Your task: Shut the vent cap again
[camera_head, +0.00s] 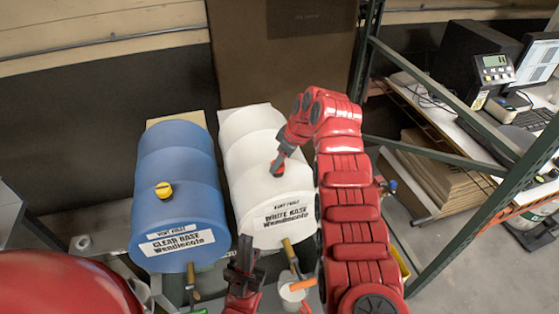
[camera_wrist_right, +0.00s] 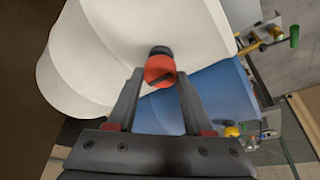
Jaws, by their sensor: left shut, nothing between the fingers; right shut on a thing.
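The white drum (camera_head: 255,155), labelled "WHITE BASE Wendlencote", lies on its side. Its red vent cap (camera_head: 277,168) is on the drum's upper side. In the right wrist view, the red cap (camera_wrist_right: 160,72) shows a dark slot and sits against a dark round part. My right gripper (camera_head: 280,160) is shut on the red cap, with a finger on either side in the right wrist view (camera_wrist_right: 160,82). Whether the cap is seated or raised cannot be told. My left gripper (camera_head: 246,262) is shut and empty, in front of the white drum's lower end.
A blue drum (camera_head: 178,200) with a yellow cap (camera_head: 164,190) lies left of the white one. A brass tap (camera_head: 290,252) and a white container (camera_head: 292,294) are near my left gripper. A green rack post (camera_head: 480,200) stands to the right.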

